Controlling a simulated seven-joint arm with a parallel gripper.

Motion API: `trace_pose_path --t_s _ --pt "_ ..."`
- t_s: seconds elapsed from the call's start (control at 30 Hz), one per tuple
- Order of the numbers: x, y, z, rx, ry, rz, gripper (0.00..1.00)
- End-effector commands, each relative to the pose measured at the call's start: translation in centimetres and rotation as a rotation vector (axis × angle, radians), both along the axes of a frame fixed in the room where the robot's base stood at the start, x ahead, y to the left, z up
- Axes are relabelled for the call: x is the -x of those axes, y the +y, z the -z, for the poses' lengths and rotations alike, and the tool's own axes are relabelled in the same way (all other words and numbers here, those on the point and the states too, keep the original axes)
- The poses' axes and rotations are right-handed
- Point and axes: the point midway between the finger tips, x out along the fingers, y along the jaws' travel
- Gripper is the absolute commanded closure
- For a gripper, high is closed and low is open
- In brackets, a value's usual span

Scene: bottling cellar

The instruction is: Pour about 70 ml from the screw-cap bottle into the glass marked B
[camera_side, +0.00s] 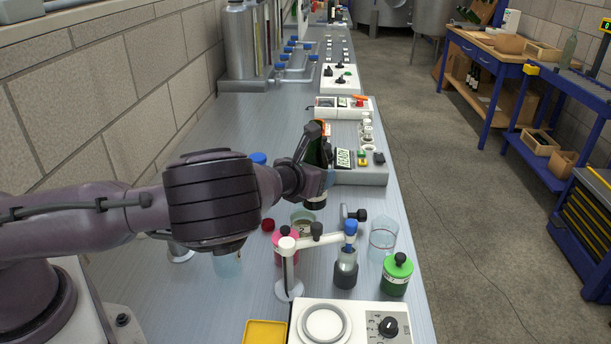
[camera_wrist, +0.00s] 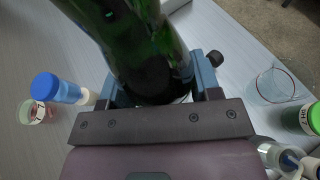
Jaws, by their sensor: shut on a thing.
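In the wrist view the bottle (camera_wrist: 140,45) fills the upper middle between the fingers (camera_wrist: 160,95). Its mouth and any liquid level cannot be made out. A clear glass with a red line (camera_side: 383,240) stands to the right of my gripper; it also shows in the wrist view (camera_wrist: 275,85). No letter B is readable on either.
A green-capped bottle (camera_side: 397,275) stands just in front of the right glass. A white stand (camera_side: 290,270), a dark-based vial (camera_side: 346,270) and a hotplate-like device (camera_side: 345,325) occupy the front. A small red cap-like thing (camera_side: 268,224) lies nearby. A READY-display device (camera_side: 357,165) is behind.

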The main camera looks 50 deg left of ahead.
Motion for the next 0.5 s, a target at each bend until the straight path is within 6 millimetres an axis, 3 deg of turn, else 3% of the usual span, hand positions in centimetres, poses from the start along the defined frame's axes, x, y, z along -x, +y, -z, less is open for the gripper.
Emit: trace_pose_path --t_s 0.5 --pt "0.03 0.04 -0.21 0.055 0.023 -0.002 0.79"
